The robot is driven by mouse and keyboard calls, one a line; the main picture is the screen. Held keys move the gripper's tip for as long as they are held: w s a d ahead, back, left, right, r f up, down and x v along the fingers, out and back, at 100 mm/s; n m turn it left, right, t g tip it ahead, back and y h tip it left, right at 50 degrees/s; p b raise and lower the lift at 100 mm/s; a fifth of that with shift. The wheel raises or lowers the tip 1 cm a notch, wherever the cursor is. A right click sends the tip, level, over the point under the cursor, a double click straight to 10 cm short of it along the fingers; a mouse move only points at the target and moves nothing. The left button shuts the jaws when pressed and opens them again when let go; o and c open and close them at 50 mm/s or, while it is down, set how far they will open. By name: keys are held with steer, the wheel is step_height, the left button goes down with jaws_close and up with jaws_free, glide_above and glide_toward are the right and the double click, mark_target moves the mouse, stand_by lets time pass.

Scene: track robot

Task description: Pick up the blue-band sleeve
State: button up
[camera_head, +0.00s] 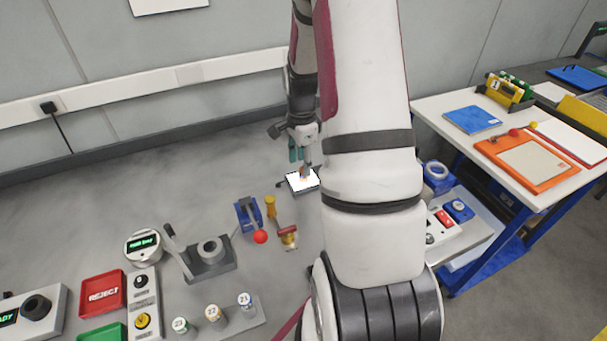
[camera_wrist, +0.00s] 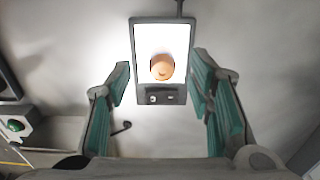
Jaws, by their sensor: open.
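The blue-band sleeve (camera_head: 246,302) is a small white cylinder with a blue band, standing at the right end of a row in the head view. A sleeve with an orange band (camera_head: 214,315) and one with a green band (camera_head: 181,326) stand to its left. My gripper (camera_head: 299,155) is far from them, at the back above a lit white panel (camera_head: 295,184). In the wrist view my gripper (camera_wrist: 161,73) is open, with teal pads spread apart. A round orange-brown thing (camera_wrist: 162,67) shows over the lit panel between them. The blue-band sleeve is not seen there.
A lever fixture (camera_head: 208,262), a blue device with a red-knobbed lever (camera_head: 250,215) and a red-and-brass piece (camera_head: 288,237) stand between my gripper and the sleeves. A red REJECT tray (camera_head: 102,294) lies left. A white side table (camera_head: 450,104) stands right.

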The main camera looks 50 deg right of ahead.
steer(key=shift+d+f, duration=0.15)
steer(key=shift+f, duration=0.95)
steer(key=shift+d+f, duration=0.15)
steer(key=shift+f, duration=0.9)
jaws_close()
